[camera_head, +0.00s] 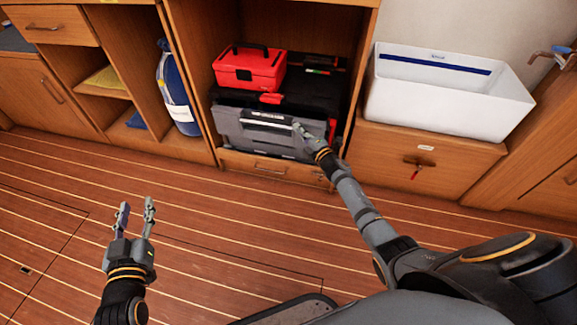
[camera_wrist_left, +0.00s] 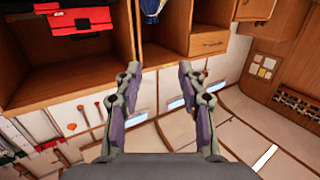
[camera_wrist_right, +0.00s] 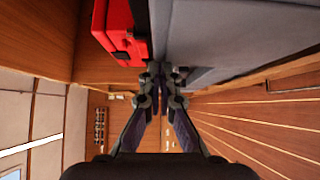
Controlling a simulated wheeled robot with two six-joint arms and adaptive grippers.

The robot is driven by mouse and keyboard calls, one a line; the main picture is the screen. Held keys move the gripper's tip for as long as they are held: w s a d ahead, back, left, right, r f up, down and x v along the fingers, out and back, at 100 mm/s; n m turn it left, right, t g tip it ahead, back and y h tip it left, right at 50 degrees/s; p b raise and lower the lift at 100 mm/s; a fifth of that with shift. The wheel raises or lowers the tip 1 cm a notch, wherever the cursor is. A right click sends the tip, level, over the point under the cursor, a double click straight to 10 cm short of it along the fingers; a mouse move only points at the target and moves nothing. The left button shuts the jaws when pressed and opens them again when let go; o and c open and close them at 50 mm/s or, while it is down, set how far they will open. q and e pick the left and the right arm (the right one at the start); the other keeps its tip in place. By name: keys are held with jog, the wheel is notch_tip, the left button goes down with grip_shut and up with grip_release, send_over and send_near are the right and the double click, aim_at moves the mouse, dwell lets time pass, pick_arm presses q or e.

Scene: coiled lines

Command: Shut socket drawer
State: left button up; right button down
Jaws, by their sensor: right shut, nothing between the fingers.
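A grey drawer front (camera_head: 255,130) belongs to a black and grey tool chest (camera_head: 310,92) inside the wooden cubby. It appears to stick out past the chest's black top. My right gripper (camera_head: 298,127) is shut and empty at the right part of this grey front; whether it touches is unclear. In the right wrist view, the shut fingertips (camera_wrist_right: 162,72) are close beside a large grey surface (camera_wrist_right: 235,40). My left gripper (camera_head: 136,204) is open and empty above the floor, away from the chest. Its spread fingers also show in the left wrist view (camera_wrist_left: 160,78).
A red toolbox (camera_head: 248,68) sits on the chest. A white basin (camera_head: 450,95) stands on the cabinet to the right, which has a key (camera_head: 415,174) in its front. A blue rolled bag (camera_head: 176,95) stands left. The plank floor (camera_head: 200,230) is clear.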

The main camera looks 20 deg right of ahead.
pick_arm(q)
jog(key=r, duration=0.1)
jog(key=w+r+t, duration=0.1)
jog(key=r+t, duration=0.1)
jog(key=r, duration=0.1)
jog(key=shift+w+d+r, duration=0.1)
jog(key=shift+w+d, duration=0.1)
jog(key=shift+d, duration=0.05)
pick_arm(e)
jog(key=shift+w+d, duration=0.7)
jog(key=shift+w, duration=0.25)
